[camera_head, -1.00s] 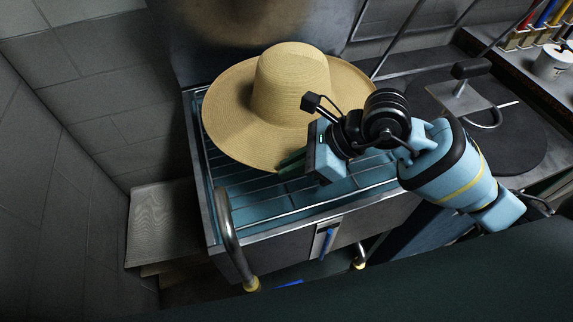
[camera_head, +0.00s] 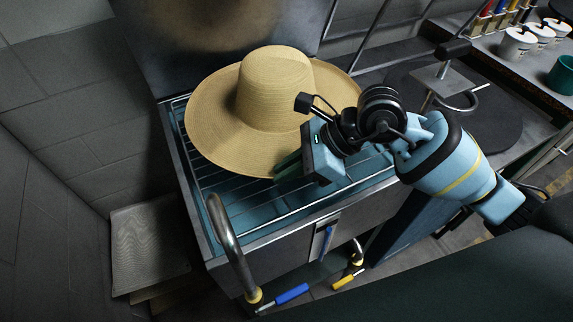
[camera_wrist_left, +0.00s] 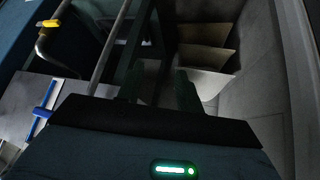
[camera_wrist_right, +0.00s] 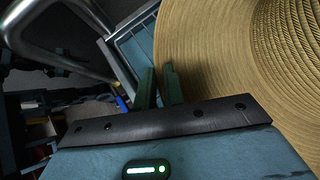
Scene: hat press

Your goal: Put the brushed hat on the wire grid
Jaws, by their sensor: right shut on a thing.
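The straw hat (camera_head: 272,85), with a wide brim and crown up, is over the wire grid (camera_head: 255,213) on top of a metal cabinet. I cannot tell whether its brim rests on the bars or hangs just above. My right gripper (camera_head: 284,168) is shut on the near edge of the brim. In the right wrist view the brim (camera_wrist_right: 195,55) fills the right side beside the fingers (camera_wrist_right: 160,88). My left gripper shows only in the left wrist view (camera_wrist_left: 158,88), its dark fingers apart with nothing seen between them.
A curved metal handle (camera_head: 228,240) rises at the grid's near left corner. A round dark plate with a press (camera_head: 440,80) is to the right. Cups (camera_head: 517,43) stand on a shelf at upper right. Stacked sheets (camera_head: 148,248) lie left below the cabinet.

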